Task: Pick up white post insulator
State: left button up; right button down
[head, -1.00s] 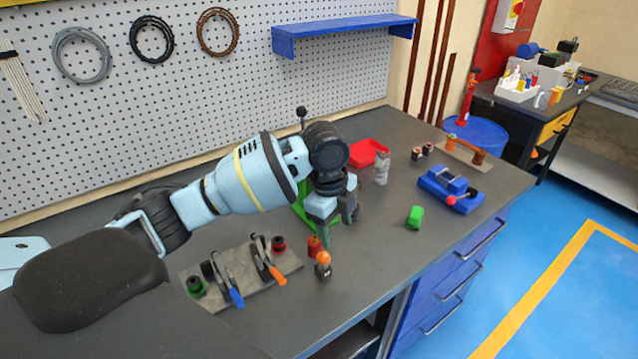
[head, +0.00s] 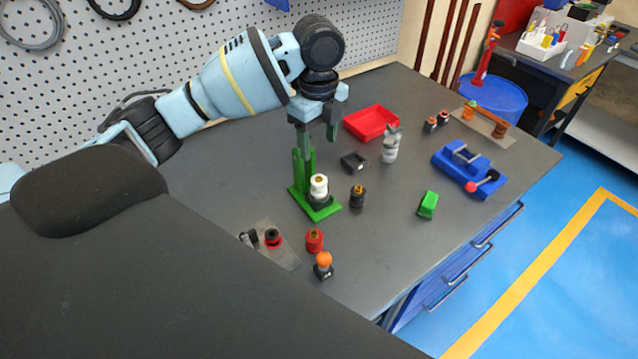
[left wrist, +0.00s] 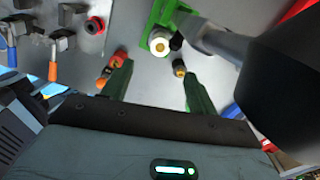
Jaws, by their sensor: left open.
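The white post insulator (head: 319,187) stands upright on the base of a green stand (head: 300,195). It also shows in the left wrist view (left wrist: 158,46), seen from above beside the green stand (left wrist: 163,14). My left gripper (head: 318,140) hangs above the stand, fingers pointing down. Its dark green fingers are apart and empty, and clear of the insulator. In the left wrist view my left gripper (left wrist: 157,78) has the insulator beyond its fingertips, between their lines. My right gripper is not in view.
A black insulator (head: 357,196) stands right of the stand, a red one (head: 314,240) in front. A green block (head: 427,205) and blue vise (head: 468,170) are to the right.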

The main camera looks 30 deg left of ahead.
pick_arm(q)
send_over(320, 179)
jog(key=f, duration=0.5)
jog(key=shift+a+f, duration=0.2)
jog(key=shift+a, duration=0.05)
jog(key=shift+f, duration=0.45)
jog(key=f, duration=0.4)
jog(key=shift+s+d+f, duration=0.1)
jog(key=shift+d+f, duration=0.05)
jog(key=shift+d, duration=0.05)
jog(key=shift+f, duration=0.3)
jog(key=c, duration=1.2)
jog(key=shift+r, duration=0.1)
